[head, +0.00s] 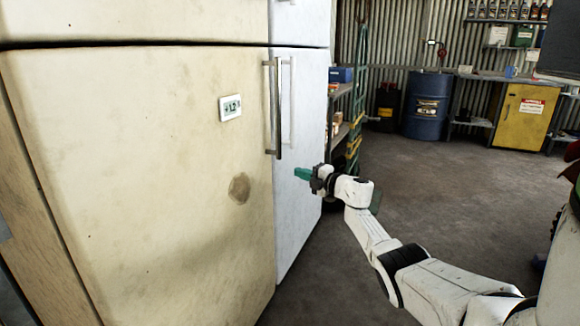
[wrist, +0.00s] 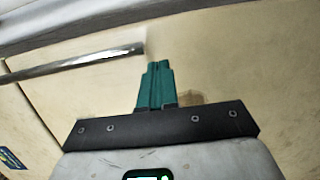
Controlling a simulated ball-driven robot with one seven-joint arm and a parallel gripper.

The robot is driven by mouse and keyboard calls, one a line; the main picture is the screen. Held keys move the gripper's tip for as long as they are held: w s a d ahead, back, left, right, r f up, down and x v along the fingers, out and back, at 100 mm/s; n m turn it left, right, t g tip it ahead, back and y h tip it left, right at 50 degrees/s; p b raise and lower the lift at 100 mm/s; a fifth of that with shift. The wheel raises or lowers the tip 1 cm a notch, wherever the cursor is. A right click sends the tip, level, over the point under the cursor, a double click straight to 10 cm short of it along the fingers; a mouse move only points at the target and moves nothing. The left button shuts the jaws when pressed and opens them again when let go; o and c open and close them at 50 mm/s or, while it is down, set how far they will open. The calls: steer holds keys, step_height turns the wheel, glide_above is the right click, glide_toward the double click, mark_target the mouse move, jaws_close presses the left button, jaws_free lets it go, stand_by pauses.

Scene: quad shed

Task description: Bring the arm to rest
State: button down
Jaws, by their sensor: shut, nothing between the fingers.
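My gripper (head: 301,173) is at the end of my white arm, in front of the fridge doors and just below and right of the long metal handle (head: 278,108). In the wrist view its green fingers (wrist: 155,86) are pressed together with nothing between them. The handle also shows in the wrist view (wrist: 75,62), left of the fingertips and apart from them. My arm reaches out from the lower right of the head view, bent at the elbow.
A stained cream fridge door (head: 130,170) fills the left, with a small display (head: 230,107) on it. A white door (head: 302,150) stands beside it. A blue drum (head: 427,105) and a yellow cabinet (head: 523,118) are at the back.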

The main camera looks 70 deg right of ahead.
steer(key=shift+s, duration=1.2)
